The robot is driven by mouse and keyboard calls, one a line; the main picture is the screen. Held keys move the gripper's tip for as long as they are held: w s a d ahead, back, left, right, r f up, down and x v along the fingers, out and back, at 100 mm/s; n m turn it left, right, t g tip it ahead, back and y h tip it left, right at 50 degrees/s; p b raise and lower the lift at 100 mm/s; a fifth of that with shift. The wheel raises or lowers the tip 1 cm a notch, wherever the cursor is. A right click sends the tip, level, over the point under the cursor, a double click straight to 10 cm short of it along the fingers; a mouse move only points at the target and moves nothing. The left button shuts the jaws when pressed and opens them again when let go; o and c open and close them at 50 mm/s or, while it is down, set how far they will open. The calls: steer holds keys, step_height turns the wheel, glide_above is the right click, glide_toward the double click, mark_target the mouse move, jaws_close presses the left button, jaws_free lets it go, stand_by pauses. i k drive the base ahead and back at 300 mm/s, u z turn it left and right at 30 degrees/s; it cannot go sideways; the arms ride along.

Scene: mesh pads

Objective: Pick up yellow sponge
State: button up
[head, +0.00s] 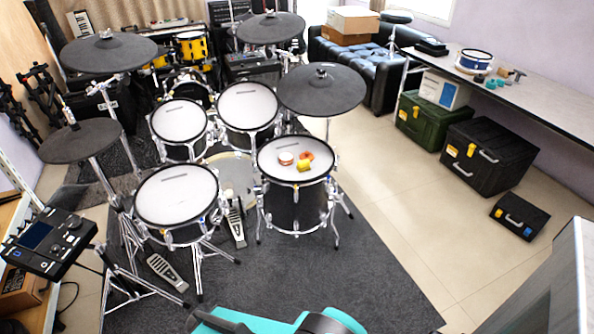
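A small yellow thing, which looks like the yellow sponge (304,166), lies on the white head of the floor drum (310,178) right of the middle in the head view. An orange item (306,156) lies just behind it. A round white and reddish item (286,158) lies to its left. All three are small in the picture, so fine detail is unclear. Teal and black parts at the bottom edge seem to be my own arm. My gripper's fingers do not show, and nothing of mine is at the sponge.
Other drums (176,194) and black cymbals (320,90) on stands crowd around the floor drum; one cymbal hangs above and behind it. The dark carpet (350,270) in front is clear. Cases (490,155) and a long table (510,82) line the right wall.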

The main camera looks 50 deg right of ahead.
mark_target(303, 166)
steer(key=z, duration=0.4)
steer(key=k, duration=0.25)
steer(key=u, duration=2.15)
steer(key=k, duration=0.5)
steer(key=z, duration=0.55)
steer(key=k, duration=0.8)
steer(key=z, duration=1.15)
steer(key=i, duration=0.95)
steer(key=z, duration=0.15)
